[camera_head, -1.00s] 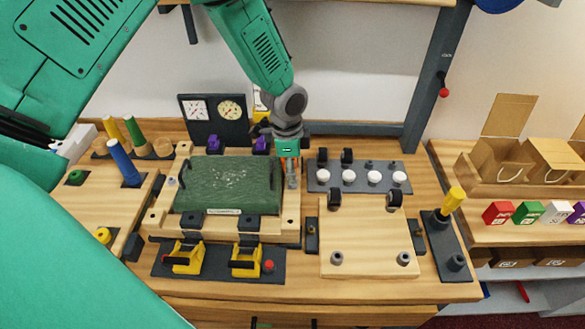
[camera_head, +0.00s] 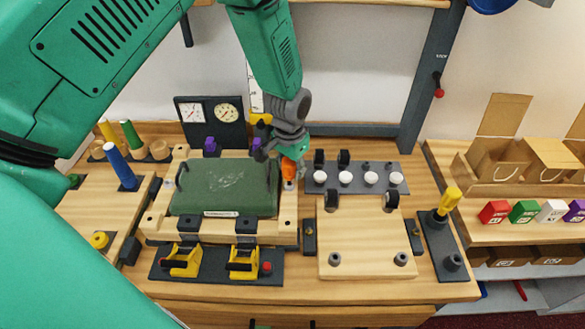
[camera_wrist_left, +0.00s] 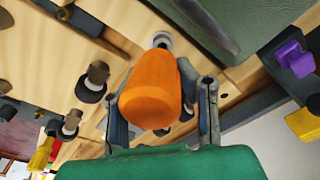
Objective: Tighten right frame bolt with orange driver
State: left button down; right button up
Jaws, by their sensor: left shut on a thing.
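The orange driver (camera_head: 290,170) stands near the right rail of the wooden frame (camera_head: 289,215). In the left wrist view its orange handle (camera_wrist_left: 150,97) lies between my left gripper's fingers. My left gripper (camera_head: 283,163) is shut on that handle, reaching down from above. A round grey metal part (camera_wrist_left: 162,40) shows just past the handle; I cannot tell whether it is the right frame bolt or part of the driver. The driver's tip and its contact with any bolt are hidden. A dark green pad (camera_head: 225,187) lies in the frame. My right gripper is not in view.
A dark plate with white knobs (camera_head: 371,178) and a light wooden board (camera_head: 367,240) lie to the right. A yellow-handled tool (camera_head: 449,201) stands in a dark holder. Yellow clamps (camera_head: 185,261) sit in front of the frame. Gauges (camera_head: 211,119) stand behind it.

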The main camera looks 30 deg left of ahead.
pick_arm(q)
jog(key=m, duration=0.3)
jog(key=shift+s+d+m, duration=0.1)
jog(key=shift+s+m, duration=0.05)
jog(key=shift+m, duration=0.15)
jog(key=m, duration=0.4)
jog(key=shift+s+h, duration=0.1)
jog(key=shift+h, duration=0.3)
jog(key=m, duration=0.7)
jog(key=shift+s+f+g, duration=0.1)
jog(key=shift+s+g, duration=0.15)
jog(key=shift+g, duration=0.05)
jog(key=c, duration=1.5)
grip_release()
jog(key=shift+o, duration=0.2)
